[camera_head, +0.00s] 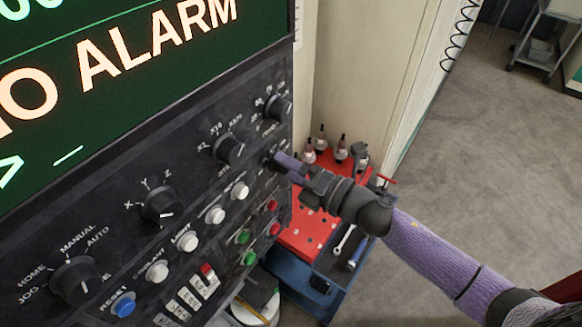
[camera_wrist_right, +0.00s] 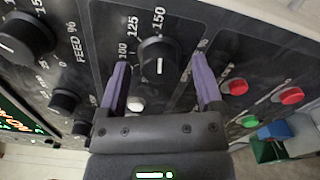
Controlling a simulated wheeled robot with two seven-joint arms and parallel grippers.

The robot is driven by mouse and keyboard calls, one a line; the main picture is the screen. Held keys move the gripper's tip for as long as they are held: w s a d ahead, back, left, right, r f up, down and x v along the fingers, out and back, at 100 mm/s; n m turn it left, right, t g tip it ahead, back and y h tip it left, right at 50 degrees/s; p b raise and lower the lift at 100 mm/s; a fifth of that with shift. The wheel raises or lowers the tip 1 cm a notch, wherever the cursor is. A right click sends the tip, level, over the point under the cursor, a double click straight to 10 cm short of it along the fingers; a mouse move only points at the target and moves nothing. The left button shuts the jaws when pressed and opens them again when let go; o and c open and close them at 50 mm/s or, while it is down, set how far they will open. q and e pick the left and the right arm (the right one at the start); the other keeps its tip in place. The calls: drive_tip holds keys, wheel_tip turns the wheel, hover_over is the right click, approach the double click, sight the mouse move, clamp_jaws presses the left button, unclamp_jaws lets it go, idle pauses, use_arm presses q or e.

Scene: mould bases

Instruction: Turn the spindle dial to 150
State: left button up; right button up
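The spindle dial (camera_wrist_right: 158,60) is a round black knob on the dark control panel, with 100, 125 and 150 printed around it in the right wrist view. Its white mark points down in that picture, away from the 150 (camera_wrist_right: 158,18) at the top. My right gripper (camera_wrist_right: 160,66) is open. Its two purple fingers stand either side of the dial, with a visible gap on each side. In the head view the right gripper (camera_head: 277,161) is at the panel's right part, and its fingers hide much of the dial there. My left gripper is not in view.
The control panel (camera_head: 110,235) has other knobs, including an axis dial (camera_head: 161,204) and a mode dial (camera_head: 76,281), plus white, red and green buttons close by. Right of it stands a red-topped cart (camera_head: 303,232) with bottles and tools. Open floor (camera_head: 480,180) lies further right.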

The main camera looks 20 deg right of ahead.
drive_tip(key=shift+s, duration=0.1)
drive_tip(key=b+v, duration=0.3)
drive_tip(key=v, duration=0.6)
drive_tip(key=shift+s+d, duration=0.3)
